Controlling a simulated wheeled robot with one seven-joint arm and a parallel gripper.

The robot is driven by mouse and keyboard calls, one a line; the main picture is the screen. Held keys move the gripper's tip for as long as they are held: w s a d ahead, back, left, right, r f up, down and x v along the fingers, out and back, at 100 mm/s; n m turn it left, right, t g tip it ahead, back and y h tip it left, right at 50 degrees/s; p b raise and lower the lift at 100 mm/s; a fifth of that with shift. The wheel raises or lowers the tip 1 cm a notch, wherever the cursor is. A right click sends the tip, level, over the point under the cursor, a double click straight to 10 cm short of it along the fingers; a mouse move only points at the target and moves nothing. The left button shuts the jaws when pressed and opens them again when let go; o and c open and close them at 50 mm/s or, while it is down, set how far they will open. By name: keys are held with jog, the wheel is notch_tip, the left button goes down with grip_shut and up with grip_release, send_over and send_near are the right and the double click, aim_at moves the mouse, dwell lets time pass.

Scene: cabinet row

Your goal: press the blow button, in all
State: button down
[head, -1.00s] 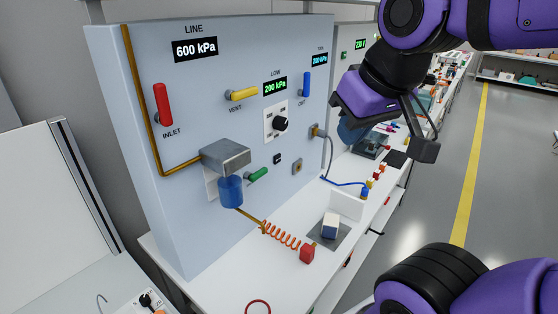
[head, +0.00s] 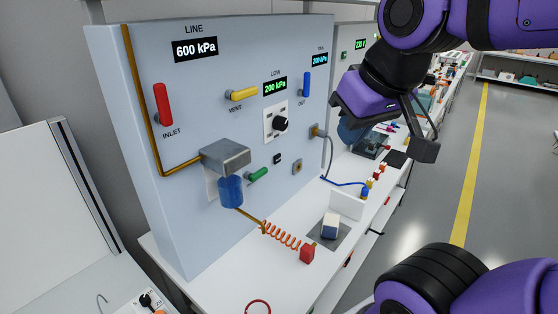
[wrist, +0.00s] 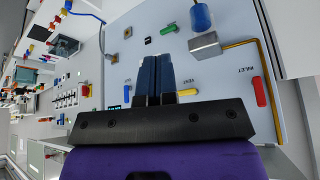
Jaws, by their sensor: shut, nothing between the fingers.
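No label reading "blow" is legible on the pale panel (head: 225,110). A small brass-coloured square fitting (head: 297,167) sits low on the panel; it also shows in the wrist view (wrist: 127,32). A small black square part (head: 277,159) is just left of it, and shows in the wrist view (wrist: 148,40) too. I cannot tell which is the blow button. My gripper (head: 349,132) is in front of the panel's right edge, apart from those parts. In the wrist view, its blue fingers (wrist: 155,72) are together and empty, pointing towards the panel.
The panel carries a red inlet handle (head: 163,104), yellow vent handle (head: 243,94), blue handle (head: 306,84), black knob (head: 280,124) and green handle (head: 258,174). A metal block (head: 226,154) juts out. A coiled orange hose (head: 280,235) ends at a red block (head: 307,254) on the bench.

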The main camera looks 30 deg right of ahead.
aim_at(277, 159)
jog(key=w+d+f+m+h, duration=0.1)
jog(key=w+d+f, duration=0.2)
jog(key=w, duration=0.4)
jog(key=w+d+f+t+h, duration=0.1)
jog(key=w+d+f, duration=0.3)
jog(key=w, duration=0.3)
jog(key=w+d+f+m+h, duration=0.1)
jog(key=w+d+f, duration=0.2)
jog(key=w, duration=0.4)
jog(key=w+d+f+y, duration=0.1)
jog(key=w+f+y, duration=0.1)
jog(key=f, duration=0.5)
jog(key=w+d+f+m+t+y, duration=0.1)
jog(key=w+d+f, duration=0.1)
jog(key=w+f, duration=0.2)
jog(key=w+d+f+m+t+y, duration=0.1)
jog(key=w+f, duration=0.3)
jog(key=f, duration=0.6)
jog(key=shift+d+f+y, duration=0.2)
jog(key=shift+d+y, duration=0.45)
jog(key=shift+y, duration=0.15)
jog(key=shift+w, duration=0.1)
jog(key=w+a, duration=0.3)
jog(key=w, duration=0.5)
jog(key=shift+a, duration=0.2)
dwell(0.3)
jog(key=shift+w+a, duration=0.15)
jog(key=shift+w, duration=0.15)
